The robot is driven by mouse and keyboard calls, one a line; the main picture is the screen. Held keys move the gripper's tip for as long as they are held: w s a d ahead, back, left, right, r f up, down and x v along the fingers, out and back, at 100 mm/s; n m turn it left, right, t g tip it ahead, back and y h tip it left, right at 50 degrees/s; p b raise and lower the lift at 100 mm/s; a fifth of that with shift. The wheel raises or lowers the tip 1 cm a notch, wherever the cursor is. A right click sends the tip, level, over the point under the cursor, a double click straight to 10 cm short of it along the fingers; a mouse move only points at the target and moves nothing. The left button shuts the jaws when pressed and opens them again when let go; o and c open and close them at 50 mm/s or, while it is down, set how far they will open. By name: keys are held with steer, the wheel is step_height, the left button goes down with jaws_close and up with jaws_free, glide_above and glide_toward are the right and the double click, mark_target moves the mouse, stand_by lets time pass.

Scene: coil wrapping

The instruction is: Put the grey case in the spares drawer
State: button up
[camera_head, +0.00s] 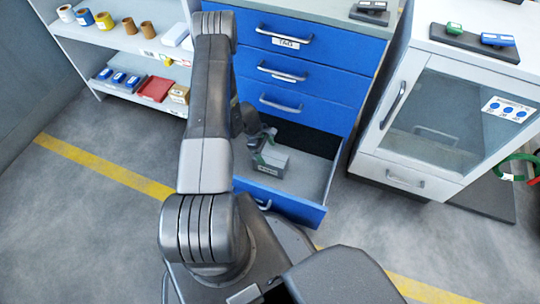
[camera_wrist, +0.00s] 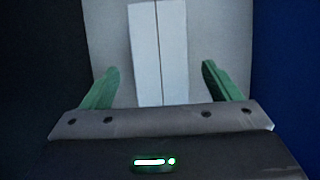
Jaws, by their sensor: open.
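The grey case (camera_head: 273,162) lies inside the open bottom drawer (camera_head: 318,212) of the blue cabinet, on the drawer floor. In the wrist view the case (camera_wrist: 145,45) is a pale block with a dark seam running lengthwise. My gripper (camera_wrist: 158,72) is open, with one green finger on each side of the case and a visible gap on both sides. In the head view my gripper (camera_head: 262,147) is low in the drawer, right at the case. My arm and gripper hide part of the case and of the drawer.
The upper blue drawers (camera_head: 287,72) are shut. A white cabinet (camera_head: 398,165) with a glass door stands to the right. White shelves (camera_head: 125,45) with spools, a red box (camera_head: 156,88) and small boxes are on the left. The drawer's right part is bare.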

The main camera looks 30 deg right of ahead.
steer(key=p+v, duration=0.1)
steer(key=v, duration=0.6)
steer(key=shift+c, duration=0.3)
stand_by(0.8)
